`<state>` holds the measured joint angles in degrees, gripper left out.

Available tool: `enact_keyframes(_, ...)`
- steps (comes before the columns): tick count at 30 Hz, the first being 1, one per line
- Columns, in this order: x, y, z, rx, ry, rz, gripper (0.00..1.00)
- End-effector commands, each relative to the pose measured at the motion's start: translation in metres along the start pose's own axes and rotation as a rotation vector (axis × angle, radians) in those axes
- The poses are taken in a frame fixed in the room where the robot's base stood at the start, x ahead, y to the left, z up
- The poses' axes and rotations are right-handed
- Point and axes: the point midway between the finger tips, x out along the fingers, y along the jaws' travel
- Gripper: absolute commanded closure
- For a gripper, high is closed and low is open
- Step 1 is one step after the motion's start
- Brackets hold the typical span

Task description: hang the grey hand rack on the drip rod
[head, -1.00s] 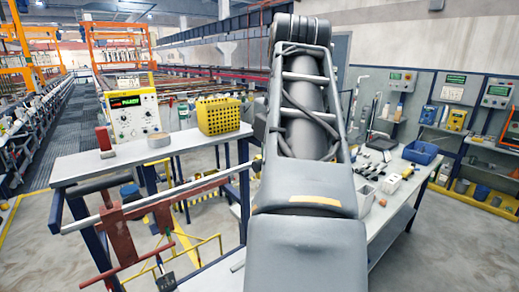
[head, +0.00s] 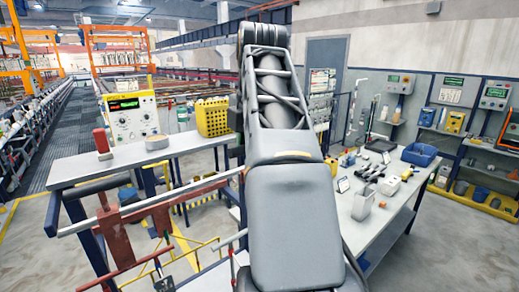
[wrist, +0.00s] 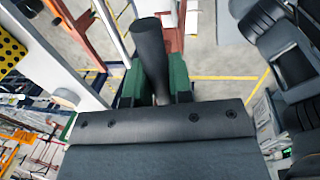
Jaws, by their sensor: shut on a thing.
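In the wrist view my gripper (wrist: 153,88) has its green jaws shut on a dark grey round bar (wrist: 150,50), which I take for the grey hand rack's grip. The bar points away from the wrist; the rest of the rack is hidden. In the head view my own arm covers the gripper; a short grey bar (head: 228,241) shows just left of the arm, and I cannot tell if it belongs to the rack. The drip rod (head: 150,202) is a pale bar along the left bench's front. It seems to show in the wrist view (wrist: 109,28), apart from the held bar.
Red racks (head: 113,235) hang at the rod's left part. A right-hand table (head: 350,232) holds tools and a blue bin (head: 419,154).

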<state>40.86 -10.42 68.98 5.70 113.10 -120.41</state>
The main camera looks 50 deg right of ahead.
Motion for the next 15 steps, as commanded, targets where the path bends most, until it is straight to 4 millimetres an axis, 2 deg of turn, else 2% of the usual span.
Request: enact_keyframes(15, 0.006, 0.046, -0.001, -0.002, 0.0, 0.001, 1.0)
